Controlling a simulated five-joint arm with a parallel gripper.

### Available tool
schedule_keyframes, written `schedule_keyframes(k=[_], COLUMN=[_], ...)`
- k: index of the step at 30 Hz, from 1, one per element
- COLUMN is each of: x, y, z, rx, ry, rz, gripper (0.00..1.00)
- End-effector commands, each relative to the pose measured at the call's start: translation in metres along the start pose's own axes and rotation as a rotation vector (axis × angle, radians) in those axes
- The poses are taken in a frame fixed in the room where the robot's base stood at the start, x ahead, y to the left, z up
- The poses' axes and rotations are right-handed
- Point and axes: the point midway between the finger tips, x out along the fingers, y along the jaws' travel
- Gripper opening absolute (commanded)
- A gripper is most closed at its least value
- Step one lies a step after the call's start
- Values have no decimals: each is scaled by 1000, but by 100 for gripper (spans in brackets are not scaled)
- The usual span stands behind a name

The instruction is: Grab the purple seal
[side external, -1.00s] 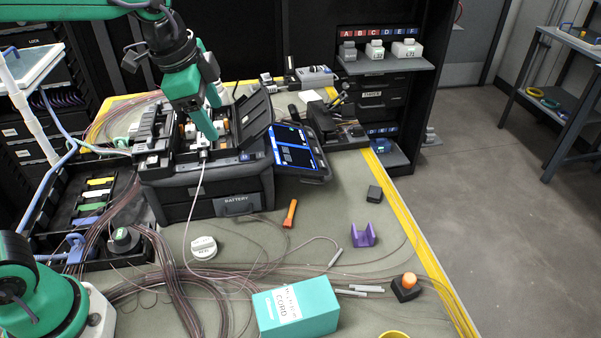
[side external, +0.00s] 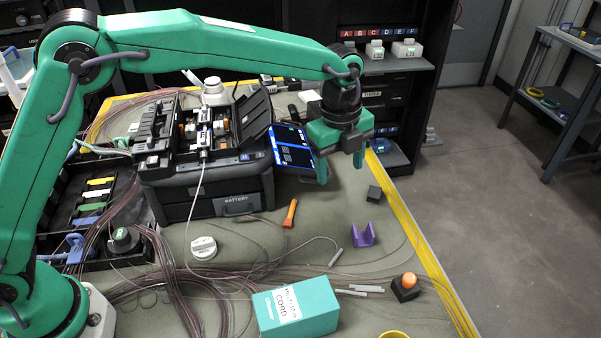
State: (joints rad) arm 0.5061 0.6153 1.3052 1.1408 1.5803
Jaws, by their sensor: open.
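The purple seal (side external: 363,236) is a small U-shaped piece standing on the grey-green mat, right of the middle in the side external view. My gripper (side external: 341,176) is above the mat, up and a little to the left of the seal in the picture. Its two green fingers point down and are apart, with nothing between them. The gripper does not touch the seal.
A teal box (side external: 296,306), an orange-topped piece (side external: 407,285) and grey sleeves (side external: 360,290) lie in front. An orange-handled tool (side external: 290,213) lies left.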

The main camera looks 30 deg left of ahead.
Motion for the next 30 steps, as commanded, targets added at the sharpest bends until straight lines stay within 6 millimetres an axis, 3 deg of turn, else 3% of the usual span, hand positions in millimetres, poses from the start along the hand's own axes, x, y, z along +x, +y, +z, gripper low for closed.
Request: schedule_keyframes(k=[6, 12, 23, 30], x=[49, 76, 85, 104], y=[-22, -31, -33, -31], z=[-35, -56, -60, -60], rx=[238, 377, 414, 412], ry=[8, 15, 17, 18], rz=[49, 73, 80, 82], gripper=[64, 64, 64, 64])
